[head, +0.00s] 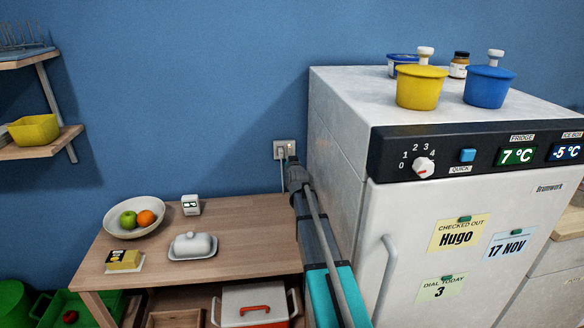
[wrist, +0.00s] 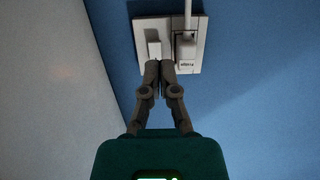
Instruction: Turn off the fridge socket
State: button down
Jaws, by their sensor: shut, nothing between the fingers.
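The wall socket (head: 279,146) is a pale plate on the blue wall, just left of the fridge (head: 338,128). In the wrist view the socket plate (wrist: 170,22) carries a light rocker switch (wrist: 154,48) on the left. In the head view my gripper (head: 294,162) partly overlaps the socket's lower right.
The fridge side stands close on one side of my arm. A wooden table (head: 240,225) below holds a fruit bowl (head: 112,225), a butter dish (head: 192,246), butter (head: 124,260) and a small white timer (head: 190,204). Pots stand on the fridge. The fridge display (head: 517,155) reads 7 °C.

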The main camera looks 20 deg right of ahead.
jog(key=shift+x, duration=2.15)
jog(key=shift+w+b, duration=0.25)
jog(key=shift+b, duration=0.1)
jog(key=shift+f, duration=0.1)
jog(key=b, duration=0.2)
send_near(288, 154)
jog(key=s+a+f, duration=0.1)
jog(key=s+f, duration=0.2)
jog(key=s, duration=0.2)
jog(key=shift+s+a+f, duration=0.25)
jog(key=shift+a+f, duration=0.1)
